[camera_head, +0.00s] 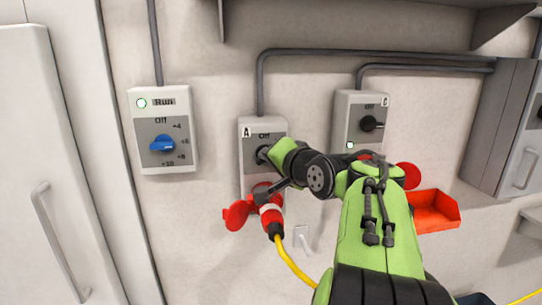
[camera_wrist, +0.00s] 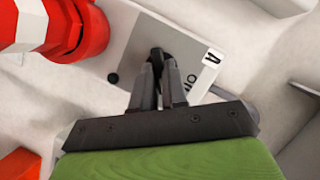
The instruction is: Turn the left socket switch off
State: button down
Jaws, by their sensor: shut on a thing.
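The left socket switch box (camera_head: 250,128), marked A with "Off" at its top, is on the wall in the middle of the head view. Its grey face (camera_wrist: 185,50) also shows in the wrist view, with a small dark round spot near one edge. My gripper (camera_head: 268,154) is at the front of this box, and in the wrist view its fingers (camera_wrist: 152,85) are closed together on the black switch knob (camera_wrist: 157,54). The fingers and arm hide much of the knob, so its exact pointing direction is hard to tell. A red plug (camera_head: 268,212) with a yellow cable sits below.
A second socket switch box (camera_head: 345,112) with a black knob and lit green lamp is to the right. A box with a blue knob (camera_head: 162,144) and "Run" lamp is to the left. A red open bin (camera_head: 436,212) and grey cabinet (camera_head: 492,115) are at right.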

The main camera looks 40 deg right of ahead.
jog(key=n, duration=0.1)
jog(key=n+g+h, duration=0.1)
jog(key=n+g, duration=0.1)
jog(key=n, duration=0.1)
jog(key=shift+w+a+r+b, duration=0.15)
jog(key=shift+a+b, duration=0.1)
jog(key=shift+b, duration=0.15)
jog(key=n+h, duration=0.1)
jog(key=n+g+h+b, duration=0.1)
jog(key=n, duration=0.1)
jog(key=shift+w+a+g, duration=0.1)
jog(key=shift+g, duration=0.2)
jog(key=shift+n+b, duration=0.3)
jog(key=c, duration=1.2)
grip_release()
jog(key=shift+o, duration=0.2)
jog(key=shift+r, duration=0.1)
jog(key=p+v, duration=0.2)
jog(key=v, duration=1.3)
jog(key=shift+s+a, duration=0.2)
jog(key=shift+a, duration=0.25)
